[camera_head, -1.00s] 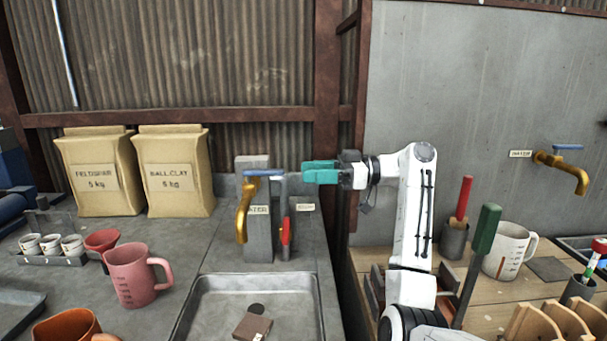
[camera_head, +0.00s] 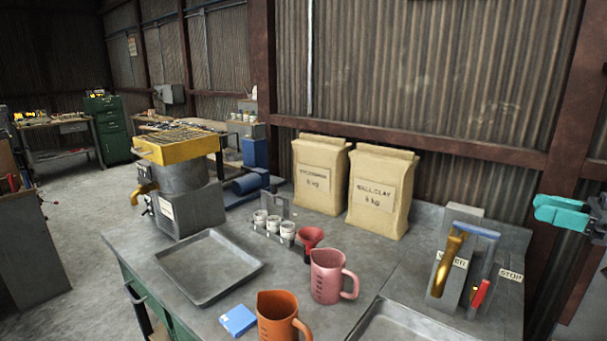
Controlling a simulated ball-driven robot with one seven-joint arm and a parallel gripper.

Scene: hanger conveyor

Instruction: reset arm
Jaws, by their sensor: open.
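My gripper (camera_head: 562,213) shows at the right edge, with teal fingers pointing left. It is open and holds nothing that I can see. It is in the air in front of the corrugated wall, right of the brass tap (camera_head: 447,262) with its blue lever and red handle. The rest of my arm is cut off by the right edge of the picture.
A grey bench (camera_head: 195,322) carries a metal tray (camera_head: 208,268), an orange jug (camera_head: 277,318), a pink jug (camera_head: 328,278), a red funnel (camera_head: 310,237), small white cups (camera_head: 274,224) and two paper sacks (camera_head: 380,190). A yellow-topped machine (camera_head: 180,180) stands left. Open floor (camera_head: 85,235) lies beyond.

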